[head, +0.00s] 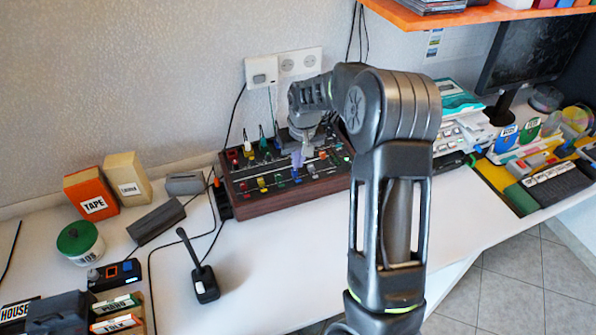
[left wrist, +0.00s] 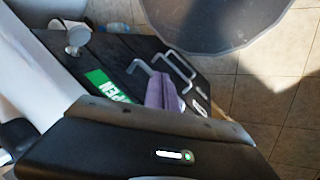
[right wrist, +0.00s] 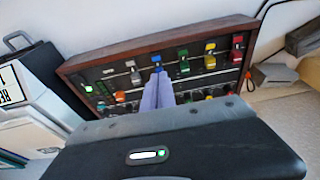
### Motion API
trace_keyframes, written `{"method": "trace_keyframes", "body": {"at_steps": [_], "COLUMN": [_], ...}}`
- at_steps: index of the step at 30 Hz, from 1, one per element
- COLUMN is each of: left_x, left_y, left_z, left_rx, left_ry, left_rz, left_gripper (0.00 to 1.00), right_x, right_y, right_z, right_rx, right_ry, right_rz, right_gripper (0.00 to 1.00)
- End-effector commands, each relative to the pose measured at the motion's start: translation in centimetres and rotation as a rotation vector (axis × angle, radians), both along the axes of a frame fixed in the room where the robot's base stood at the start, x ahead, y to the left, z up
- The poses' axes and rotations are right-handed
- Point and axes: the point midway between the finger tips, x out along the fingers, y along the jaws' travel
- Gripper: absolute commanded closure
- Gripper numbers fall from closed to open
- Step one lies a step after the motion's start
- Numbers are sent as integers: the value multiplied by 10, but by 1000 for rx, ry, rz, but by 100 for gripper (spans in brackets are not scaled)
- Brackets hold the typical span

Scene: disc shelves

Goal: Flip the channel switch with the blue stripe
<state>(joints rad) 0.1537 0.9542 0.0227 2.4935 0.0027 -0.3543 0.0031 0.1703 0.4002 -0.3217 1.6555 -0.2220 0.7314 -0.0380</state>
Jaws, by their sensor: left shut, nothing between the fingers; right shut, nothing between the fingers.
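The control panel (head: 285,197) is a wood-sided box with rows of coloured switches. In the right wrist view its near-edge row (right wrist: 120,57) includes a blue-marked switch (right wrist: 156,59) between a grey and a green one. The blue one also shows in the head view (head: 296,176). My right gripper (right wrist: 157,78) is shut and empty, its pale purple fingertips just beside the blue switch; I cannot tell whether they touch. In the head view the right gripper (head: 298,158) is over the panel. My left gripper (left wrist: 160,80) is shut and empty, away from the panel.
Left of the panel are orange and tan boxes (head: 91,194), a green-lidded jar (head: 80,242) and a black microphone-like device (head: 204,283). Cables run along the desk. Boxes and a monitor (head: 530,54) stand right. The left wrist view shows a dark tray with green label (left wrist: 105,84).

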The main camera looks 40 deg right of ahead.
Motion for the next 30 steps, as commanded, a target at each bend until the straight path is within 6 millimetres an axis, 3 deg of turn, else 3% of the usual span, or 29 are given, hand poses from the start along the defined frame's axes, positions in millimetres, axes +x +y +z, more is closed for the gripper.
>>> {"method": "trace_keyframes", "body": {"at_steps": [9,22,26,30], "left_x": [-1,-2,-1,1], "left_y": [1,1,0,-1], "left_z": [11,11,2,-20], "left_rx": [3,3,2,-3], "left_ry": [4,5,3,-3], "left_rz": [2,1,1,-1], "left_gripper": [100,100,100,100], "right_x": [-2,-2,-3,-7], "right_y": [1,1,1,2], "right_z": [-45,-52,-56,-67], "right_rx": [1,1,-6,-26], "right_ry": [1,-1,-20,-81], "right_rz": [-1,0,0,0], "right_gripper": [100,100,100,100]}}
